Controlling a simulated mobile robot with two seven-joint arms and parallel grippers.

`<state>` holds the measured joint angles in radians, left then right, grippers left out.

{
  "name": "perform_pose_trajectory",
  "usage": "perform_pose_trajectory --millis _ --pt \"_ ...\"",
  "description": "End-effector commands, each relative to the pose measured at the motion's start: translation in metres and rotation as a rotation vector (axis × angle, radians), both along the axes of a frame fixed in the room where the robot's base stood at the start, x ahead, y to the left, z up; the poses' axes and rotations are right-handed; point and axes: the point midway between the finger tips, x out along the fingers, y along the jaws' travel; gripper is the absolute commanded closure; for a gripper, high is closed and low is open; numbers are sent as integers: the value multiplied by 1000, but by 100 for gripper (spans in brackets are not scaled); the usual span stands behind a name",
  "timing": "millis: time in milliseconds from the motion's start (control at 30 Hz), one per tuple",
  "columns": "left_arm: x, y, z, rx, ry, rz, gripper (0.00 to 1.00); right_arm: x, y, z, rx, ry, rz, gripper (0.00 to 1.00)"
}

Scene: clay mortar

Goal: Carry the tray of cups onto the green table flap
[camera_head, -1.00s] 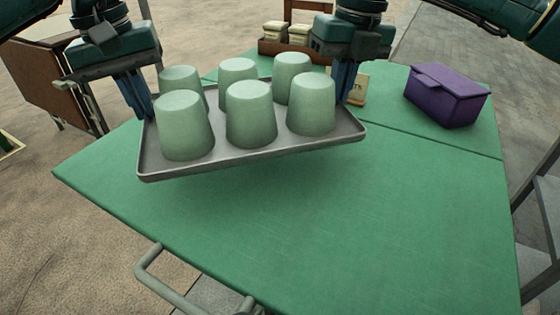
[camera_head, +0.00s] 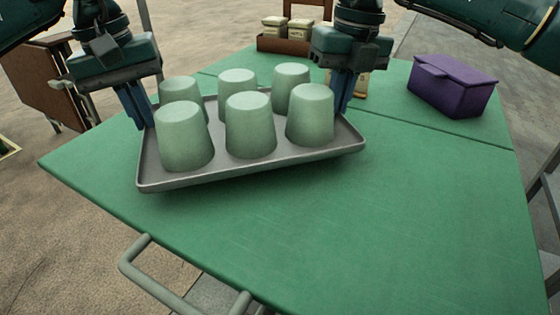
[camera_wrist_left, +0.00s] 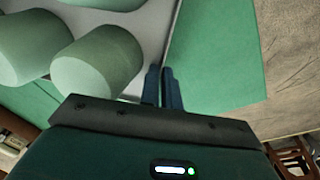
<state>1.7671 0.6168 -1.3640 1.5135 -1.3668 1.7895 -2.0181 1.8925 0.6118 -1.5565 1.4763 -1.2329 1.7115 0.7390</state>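A grey metal tray (camera_head: 255,173) bears several pale green upside-down cups (camera_head: 250,125) in two rows. It is over the near part of the green table, the flap (camera_head: 410,215), with a dark shadow close under its front edge. I cannot tell whether it touches the flap. My left gripper (camera_head: 141,112) is shut on the tray's left rim; in the left wrist view its fingers (camera_wrist_left: 162,88) are close together at the tray edge (camera_wrist_left: 160,50). My right gripper (camera_head: 343,95) is at the tray's right rim and looks shut on it; cups partly hide the contact.
A purple lidded box (camera_head: 452,85) stands on the far part of the table, beyond the seam. A brown wooden caddy with jars (camera_head: 290,38) stands at the back. A metal handle (camera_head: 165,285) sticks out at the near edge. The flap's front and right are bare.

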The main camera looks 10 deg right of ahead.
Motion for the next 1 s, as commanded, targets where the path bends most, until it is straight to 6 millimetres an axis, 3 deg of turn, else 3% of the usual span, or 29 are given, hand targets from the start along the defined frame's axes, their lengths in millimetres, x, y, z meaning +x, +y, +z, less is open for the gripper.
perform_pose_trajectory --millis 367,633,1000 --pt "0 3 -2 5 1 3 100 1 -4 -2 -5 -1 -12 100" --pt "0 2 -3 3 2 2 75 1 -2 -3 -3 0 -6 76" --pt "0 1 6 1 -1 0 74 0 -1 -1 -1 0 -2 74"
